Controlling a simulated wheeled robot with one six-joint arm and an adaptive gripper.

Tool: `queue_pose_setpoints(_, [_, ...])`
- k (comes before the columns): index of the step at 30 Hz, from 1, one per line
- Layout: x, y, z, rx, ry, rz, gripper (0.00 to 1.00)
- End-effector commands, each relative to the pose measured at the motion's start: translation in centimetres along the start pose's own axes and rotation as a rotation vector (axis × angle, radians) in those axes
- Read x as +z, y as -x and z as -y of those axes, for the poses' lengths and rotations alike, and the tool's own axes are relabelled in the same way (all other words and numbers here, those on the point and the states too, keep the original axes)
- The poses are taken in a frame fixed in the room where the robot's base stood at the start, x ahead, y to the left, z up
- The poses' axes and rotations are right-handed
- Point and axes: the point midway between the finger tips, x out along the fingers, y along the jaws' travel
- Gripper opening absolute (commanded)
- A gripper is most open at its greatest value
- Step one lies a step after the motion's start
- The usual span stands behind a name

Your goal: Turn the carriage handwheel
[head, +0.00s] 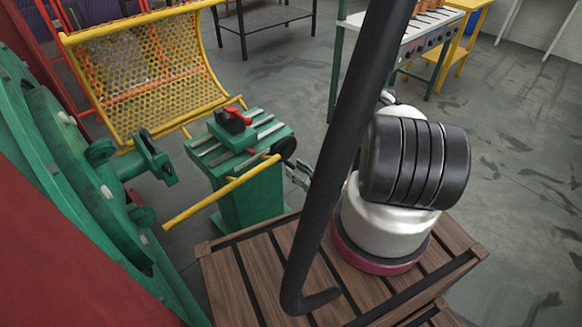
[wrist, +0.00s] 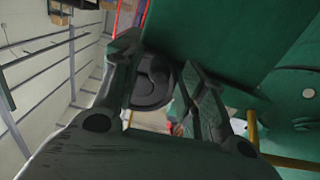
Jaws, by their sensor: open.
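The carriage handwheel is a small black wheel (head: 286,149) on the right side of the green carriage (head: 240,205). In the wrist view the dark round handwheel (wrist: 152,88) shows beyond and between my fingers, close to the left one. My gripper (head: 297,174) is just in front of and below the wheel in the head view, partly hidden by a black bar. In the wrist view my gripper (wrist: 160,68) is open, its two fingers spread, with nothing held. I cannot tell whether a finger touches the wheel.
A yellow bar (head: 222,192) crosses the carriage front. A red-and-black tool block (head: 233,121) sits on top. A large green disc machine (head: 85,175) stands at left, a yellow mesh guard (head: 145,75) behind. A bench with knobs (head: 415,40) stands at the back. Open floor lies right.

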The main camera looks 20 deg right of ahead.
Motion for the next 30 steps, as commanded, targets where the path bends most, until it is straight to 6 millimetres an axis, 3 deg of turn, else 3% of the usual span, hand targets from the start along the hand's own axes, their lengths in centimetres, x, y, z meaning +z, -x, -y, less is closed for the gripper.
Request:
queue_pose_setpoints(6, [0.1, 5.1, -0.1, 0.005, -0.003, 0.001, 0.42])
queue_pose_setpoints(12, [0.1, 7.8, 0.0, 0.003, -0.001, 0.001, 0.42])
queue_pose_setpoints(24, [0.0, 8.4, 0.1, -0.001, -0.001, 0.0, 0.42])
queue_pose_setpoints(28, [-0.2, 7.5, 1.1, -0.035, 0.007, -0.004, 0.42])
queue_pose_setpoints(30, [-0.2, 7.0, 1.2, -0.039, 0.106, -0.006, 0.42])
